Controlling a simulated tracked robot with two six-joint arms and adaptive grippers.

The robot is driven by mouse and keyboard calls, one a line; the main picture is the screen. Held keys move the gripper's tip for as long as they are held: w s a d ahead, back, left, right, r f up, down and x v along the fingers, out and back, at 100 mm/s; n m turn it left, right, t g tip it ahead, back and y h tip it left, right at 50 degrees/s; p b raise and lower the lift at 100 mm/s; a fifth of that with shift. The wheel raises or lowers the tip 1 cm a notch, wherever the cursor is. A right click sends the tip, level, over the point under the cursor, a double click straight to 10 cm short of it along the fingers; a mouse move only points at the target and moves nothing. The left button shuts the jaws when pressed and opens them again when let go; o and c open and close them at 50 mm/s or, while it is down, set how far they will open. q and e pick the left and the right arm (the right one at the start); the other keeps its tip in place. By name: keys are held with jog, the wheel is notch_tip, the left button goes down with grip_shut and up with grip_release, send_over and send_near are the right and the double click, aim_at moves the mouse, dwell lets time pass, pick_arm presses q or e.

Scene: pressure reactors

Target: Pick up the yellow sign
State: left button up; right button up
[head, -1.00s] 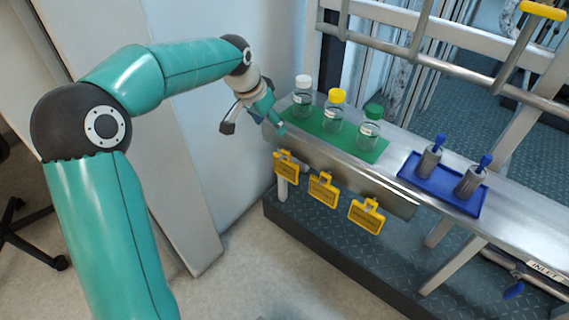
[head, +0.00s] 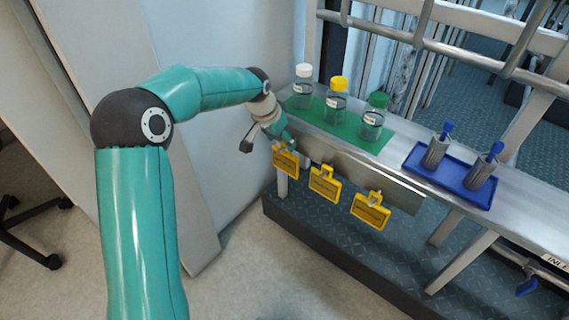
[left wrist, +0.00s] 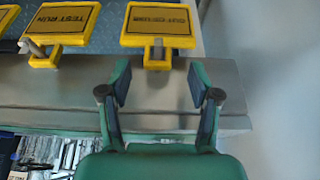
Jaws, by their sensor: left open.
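Three yellow signs hang in a row on the front edge of a metal shelf. The leftmost sign (head: 286,162) is closest to my left gripper (head: 268,146); the middle sign (head: 324,184) and the right sign (head: 371,210) hang farther along. In the left wrist view, the closest sign (left wrist: 158,25) appears upside down, seems to read "OUT OF USE", and hangs on a peg by its handle. The "TEST RUN" sign (left wrist: 60,23) is left of it. My left gripper (left wrist: 158,80) is open and empty, its fingertips just short of the closest sign's handle. My right gripper is not in view.
The shelf bears a green mat (head: 350,143) with three capped bottles and a blue tray (head: 440,180) with two blue-handled metal parts. A wall is close behind my left gripper. A dark plinth (head: 330,245) runs below the signs.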

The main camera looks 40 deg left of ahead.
aim_at(284, 147)
pick_arm(q)
jog(key=x, duration=0.2)
jog(key=b+x, duration=0.1)
jog(key=shift+s+d+f, duration=0.1)
jog(key=shift+s+f, duration=0.05)
jog(key=shift+f, duration=0.25)
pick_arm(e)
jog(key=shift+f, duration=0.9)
pick_arm(q)
jog(key=shift+r, duration=0.1)
jog(key=shift+c, duration=0.3)
grip_shut()
jog(key=shift+r+p, duration=0.65)
jog(key=shift+r, duration=0.3)
jog(key=s+a+p, duration=0.1)
jog(key=s, duration=1.7)
jog(key=shift+a+f+p, duration=0.2)
jog(key=shift+f+p, duration=0.05)
jog(key=shift+p, duration=0.15)
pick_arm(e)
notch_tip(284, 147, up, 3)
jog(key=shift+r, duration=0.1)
